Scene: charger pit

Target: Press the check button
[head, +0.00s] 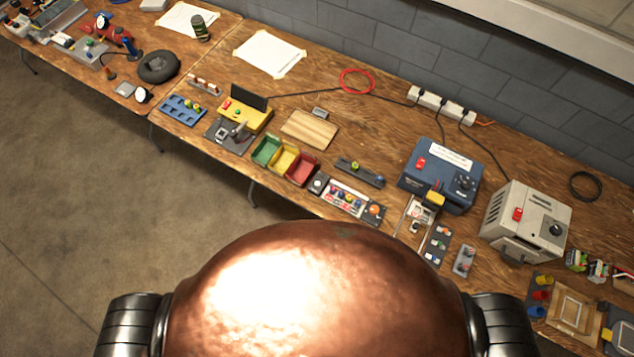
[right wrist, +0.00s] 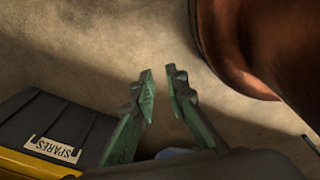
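I cannot tell for sure which button is the check button. A yellow device (head: 245,115) with a raised dark panel and a small red button (head: 227,104) stands on the workbench at left of centre in the head view. A blue box (head: 440,176) and a grey box (head: 526,224) to the right each have a red switch and a dark knob. My right gripper (right wrist: 162,92) is open and empty over the bare floor in the right wrist view. It is away from the bench things. My left gripper is in neither view.
Green, yellow and red bins (head: 283,160) stand near the front edge of the workbench (head: 330,95). A power strip (head: 441,104) with cables lies at the wall. A dark case labelled SPARES (right wrist: 50,130) is left of my right gripper. Open floor (head: 90,215) lies before the bench.

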